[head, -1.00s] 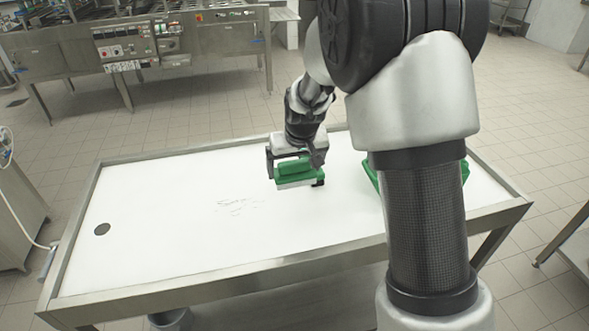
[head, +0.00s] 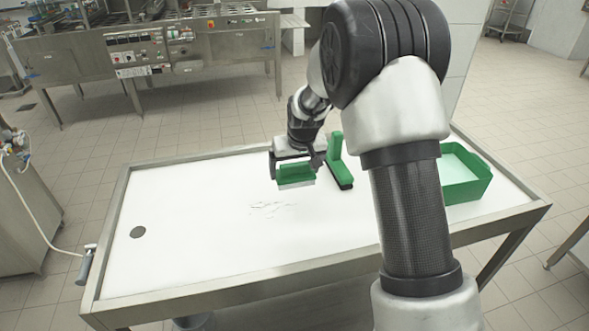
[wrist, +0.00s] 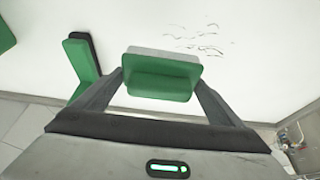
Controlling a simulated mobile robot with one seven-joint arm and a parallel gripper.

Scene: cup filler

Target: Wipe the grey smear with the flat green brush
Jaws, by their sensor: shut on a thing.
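My gripper (head: 295,165) is shut on the flat green brush (head: 296,176), a green block with a pale grey edge. In the wrist view the brush (wrist: 160,78) sits between the two fingers (wrist: 158,88). The grey smear (head: 270,208), a patch of thin dark squiggles, lies on the white tabletop, left of and nearer the camera than the brush. It also shows in the wrist view (wrist: 196,40), beyond the brush and to its right. The brush appears held above the table, apart from the smear.
A second green tool (head: 340,165) with a black edge stands just right of my gripper. A green tray (head: 464,190) is at the table's right end, partly hidden by my arm. The white table (head: 200,240) has a raised metal rim and a dark round spot (head: 138,232).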

